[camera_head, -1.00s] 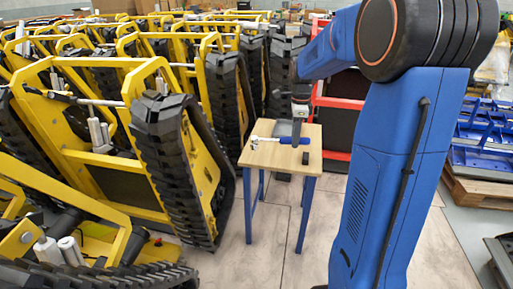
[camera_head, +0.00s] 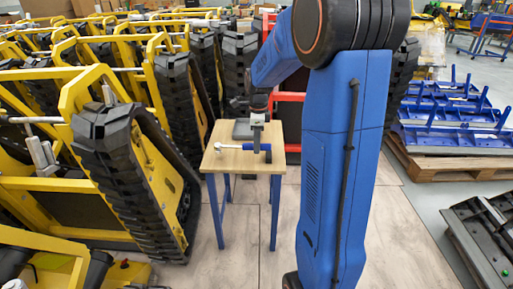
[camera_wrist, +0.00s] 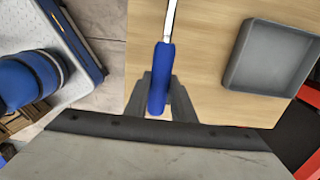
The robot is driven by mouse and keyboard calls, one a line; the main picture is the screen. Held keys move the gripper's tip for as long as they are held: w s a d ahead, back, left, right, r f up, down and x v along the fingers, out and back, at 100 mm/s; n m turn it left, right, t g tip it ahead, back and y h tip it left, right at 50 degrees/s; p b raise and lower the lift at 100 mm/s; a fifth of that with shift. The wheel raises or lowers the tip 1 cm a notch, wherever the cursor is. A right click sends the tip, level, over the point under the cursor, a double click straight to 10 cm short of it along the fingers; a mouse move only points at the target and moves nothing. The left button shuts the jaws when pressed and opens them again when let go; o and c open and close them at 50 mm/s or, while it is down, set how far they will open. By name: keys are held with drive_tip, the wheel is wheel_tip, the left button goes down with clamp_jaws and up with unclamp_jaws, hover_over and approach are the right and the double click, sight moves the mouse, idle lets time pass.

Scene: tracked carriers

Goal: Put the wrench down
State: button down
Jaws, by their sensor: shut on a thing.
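The wrench has a blue handle (camera_head: 247,147) and a silver head (camera_head: 226,147) pointing left in the head view. My gripper (camera_head: 257,143) is shut on the blue handle, over the wooden table (camera_head: 231,163). In the wrist view, my gripper's fingers (camera_wrist: 161,90) sit on either side of the handle (camera_wrist: 160,72), and the silver shaft (camera_wrist: 170,18) runs out of the top of the picture. The wrench lies about level, over or on the tabletop (camera_wrist: 205,35). I cannot tell whether it touches the wood.
A grey tray (camera_wrist: 271,58) stands on the table beside the wrench; it shows behind my gripper in the head view (camera_head: 242,130). Yellow tracked carriers (camera_head: 135,165) crowd the left. A red frame (camera_head: 291,97) stands behind the table. Blue parts lie on a pallet (camera_head: 450,165) at right.

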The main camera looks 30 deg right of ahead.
drive_tip(key=shift+f, duration=0.8)
drive_tip(key=c, duration=1.5)
unclamp_jaws()
